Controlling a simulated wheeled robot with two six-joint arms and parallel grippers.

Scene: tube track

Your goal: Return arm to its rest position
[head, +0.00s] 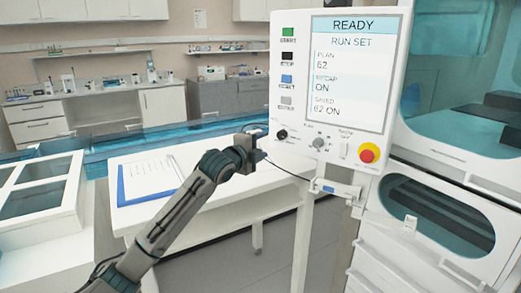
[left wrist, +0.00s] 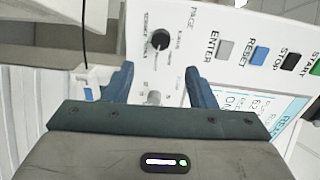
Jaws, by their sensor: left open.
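My left arm comes in from the lower left in the head view, reaching up to the control panel (head: 335,85). Its left gripper (head: 256,146) is at the panel's lower left side, near the black knob (head: 282,134). In the left wrist view the gripper (left wrist: 158,80) has its two blue-grey fingers spread, with nothing between them but the panel face behind. The black knob (left wrist: 160,39) shows beyond the fingertips. I cannot tell whether the fingers touch the panel. My right gripper is not in view.
The panel screen (head: 348,70) reads READY, RUN SET, and a red stop button (head: 367,154) sits at its lower right. A clipboard (head: 150,182) lies on the white table (head: 215,190) behind my arm. A large machine (head: 460,190) stands at right. A cable hangs near the gripper.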

